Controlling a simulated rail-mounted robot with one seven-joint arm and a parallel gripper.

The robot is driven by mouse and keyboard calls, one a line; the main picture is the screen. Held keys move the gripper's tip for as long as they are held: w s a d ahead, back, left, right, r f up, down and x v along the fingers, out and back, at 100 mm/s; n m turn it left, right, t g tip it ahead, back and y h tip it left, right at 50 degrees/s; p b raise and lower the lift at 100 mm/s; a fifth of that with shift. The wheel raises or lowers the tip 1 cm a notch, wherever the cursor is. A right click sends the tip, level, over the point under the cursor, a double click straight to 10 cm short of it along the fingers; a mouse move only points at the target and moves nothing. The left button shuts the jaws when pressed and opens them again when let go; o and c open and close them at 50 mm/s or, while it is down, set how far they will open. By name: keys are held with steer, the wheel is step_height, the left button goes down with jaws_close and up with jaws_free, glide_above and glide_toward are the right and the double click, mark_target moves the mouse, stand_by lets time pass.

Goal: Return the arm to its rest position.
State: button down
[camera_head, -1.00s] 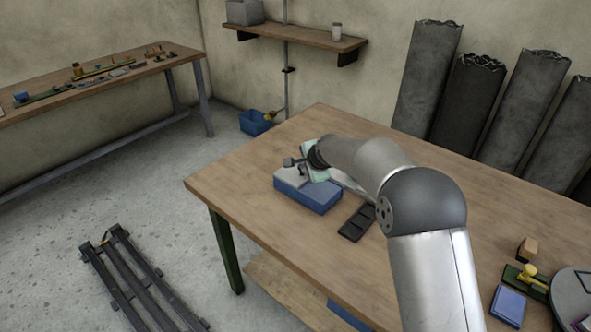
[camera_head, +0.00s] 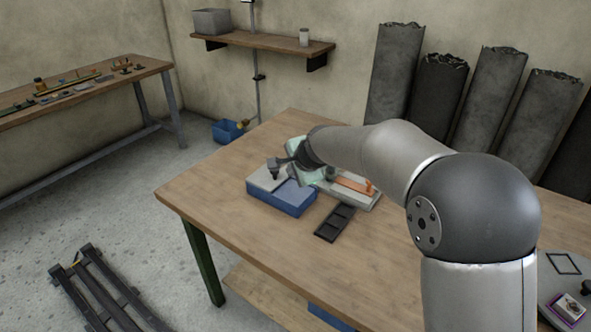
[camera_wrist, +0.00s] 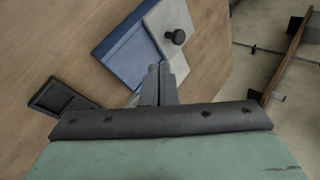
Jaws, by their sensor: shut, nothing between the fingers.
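My arm reaches over the wooden worktable (camera_head: 230,228) from the right in the head view. My gripper (camera_head: 274,164) is near the blue box (camera_head: 283,198), whose pale grey lid or plate with a dark knob lies on its left part. In the wrist view the gripper fingers (camera_wrist: 158,80) are together and empty, pointing toward the blue box (camera_wrist: 128,50) and the grey plate (camera_wrist: 168,22) with its round knob (camera_wrist: 179,37). Whether the fingers touch anything is not clear.
A black compartment tray (camera_head: 335,222) lies in front of a grey block with an orange strip (camera_head: 352,184). Tall dark sheet rolls (camera_head: 442,95) lean on the back wall. A wall shelf (camera_head: 265,40) hangs behind. The table's front left is clear.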

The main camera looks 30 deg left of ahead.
steer(key=s+d+r+n+g+h+p, duration=0.15)
steer(key=s+d, duration=0.25)
steer(key=d, duration=0.9)
steer(key=s+d+r+n+h+p, duration=0.1)
steer(key=s+d+r+n+h, duration=0.15)
steer(key=d, duration=1.05)
steer(key=s+d+f+n+g+h+p, duration=0.1)
steer(key=s+d+n+g+h+p, duration=0.1)
steer(key=s+d, duration=1.8)
steer(key=shift+s+f+n+g+h+p, duration=0.3)
steer(key=shift+s+n+g+p, duration=0.2)
steer(key=shift+s+n, duration=0.35)
steer(key=shift+s, duration=0.1)
